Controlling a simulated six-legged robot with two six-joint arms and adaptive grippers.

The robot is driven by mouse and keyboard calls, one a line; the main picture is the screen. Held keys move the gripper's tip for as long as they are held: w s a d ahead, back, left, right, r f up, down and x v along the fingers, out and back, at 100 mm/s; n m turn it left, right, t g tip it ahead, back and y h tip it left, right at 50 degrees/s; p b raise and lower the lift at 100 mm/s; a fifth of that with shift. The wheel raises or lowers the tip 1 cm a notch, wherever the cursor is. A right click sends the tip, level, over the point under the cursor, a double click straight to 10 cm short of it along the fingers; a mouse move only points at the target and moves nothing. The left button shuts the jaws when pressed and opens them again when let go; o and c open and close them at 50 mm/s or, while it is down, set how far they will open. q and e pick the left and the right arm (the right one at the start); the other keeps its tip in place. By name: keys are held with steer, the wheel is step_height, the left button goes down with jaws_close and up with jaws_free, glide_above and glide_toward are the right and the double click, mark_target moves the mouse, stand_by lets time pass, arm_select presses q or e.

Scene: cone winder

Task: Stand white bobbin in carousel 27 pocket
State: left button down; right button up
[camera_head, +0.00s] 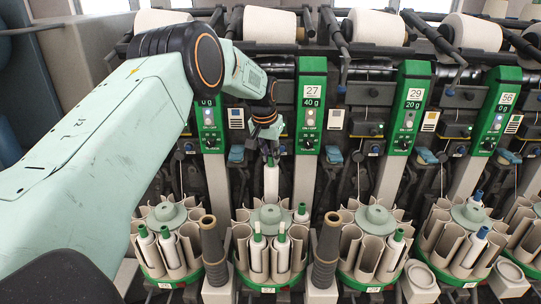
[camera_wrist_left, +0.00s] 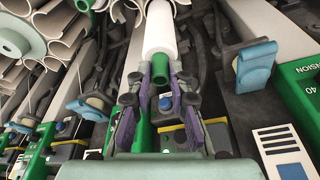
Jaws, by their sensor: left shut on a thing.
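The white bobbin (camera_head: 271,182) hangs upright below my left gripper (camera_head: 269,152), above the back of the carousel under the panel marked 27. In the left wrist view my left gripper (camera_wrist_left: 160,95) is shut on the bobbin's green end, and the white body (camera_wrist_left: 160,32) points away from the camera. The carousel 27 (camera_head: 270,213) has a grey-green hub and beige curved pockets. Several white bobbins with green tips stand in it, two at the front (camera_head: 257,252) and one at the right (camera_head: 301,214). The bobbin's lower end appears close to the hub; I cannot tell which pocket it is over.
The green panel 27 (camera_head: 311,100) stands just right of my gripper. Dark cones (camera_head: 213,245) (camera_head: 326,245) stand on both sides of carousel 27. Neighbouring carousels (camera_head: 374,218) (camera_head: 167,215) flank it. Large white yarn packages (camera_head: 270,24) line the top.

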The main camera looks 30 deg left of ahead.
arm_select(q)
steer(key=shift+r+p, duration=0.3)
steer(key=shift+r, duration=0.2)
steer(key=shift+r+p, duration=2.05)
steer(key=shift+r, duration=0.25)
